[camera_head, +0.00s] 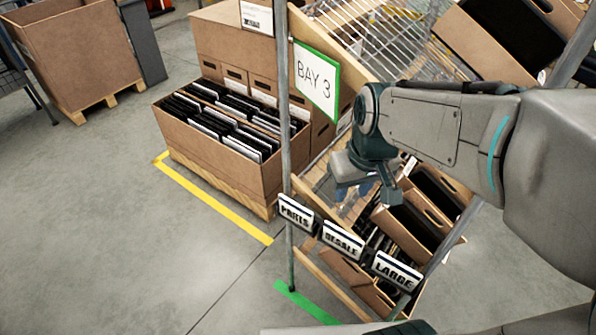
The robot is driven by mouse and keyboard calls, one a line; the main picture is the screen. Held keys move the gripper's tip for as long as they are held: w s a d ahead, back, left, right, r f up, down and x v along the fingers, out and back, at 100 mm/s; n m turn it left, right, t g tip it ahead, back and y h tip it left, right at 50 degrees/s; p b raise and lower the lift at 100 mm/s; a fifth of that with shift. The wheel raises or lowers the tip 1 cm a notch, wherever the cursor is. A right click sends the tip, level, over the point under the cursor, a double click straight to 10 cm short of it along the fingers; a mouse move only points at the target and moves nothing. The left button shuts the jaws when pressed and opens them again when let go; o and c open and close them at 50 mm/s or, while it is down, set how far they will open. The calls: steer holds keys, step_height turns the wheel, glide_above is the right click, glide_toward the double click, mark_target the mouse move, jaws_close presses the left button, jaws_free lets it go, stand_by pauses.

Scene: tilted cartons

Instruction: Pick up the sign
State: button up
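A white sign with a green border reading BAY 3 (316,79) hangs by the rack's upright post. Three smaller white signs sit lower on the rack's front: PARTS (296,213), RESALE (343,240) and LARGE (397,270). I cannot tell which one the task means. My gripper (352,183) hangs in front of the rack, below and right of the BAY 3 sign and above the RESALE sign. It appears apart from all of them. Its fingers are small and partly hidden, so their opening is unclear.
The rack's metal post (284,120) stands left of my gripper. Tilted cartons (438,198) fill the rack behind my arm. A large carton of dark, flat items (222,159) stands on a pallet at left. The floor (110,230) at lower left is clear.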

steer(key=w+a+f+n+g, duration=0.1)
steer(key=w+a+f+n, duration=0.3)
steer(key=w, duration=0.4)
steer(key=n+g, duration=0.1)
steer(key=n, duration=0.2)
glide_above(296, 203)
step_height(296, 203, down, 4)
steer(key=shift+h, duration=0.3)
step_height(296, 203, down, 14)
steer(key=shift+r, duration=0.25)
jaws_close()
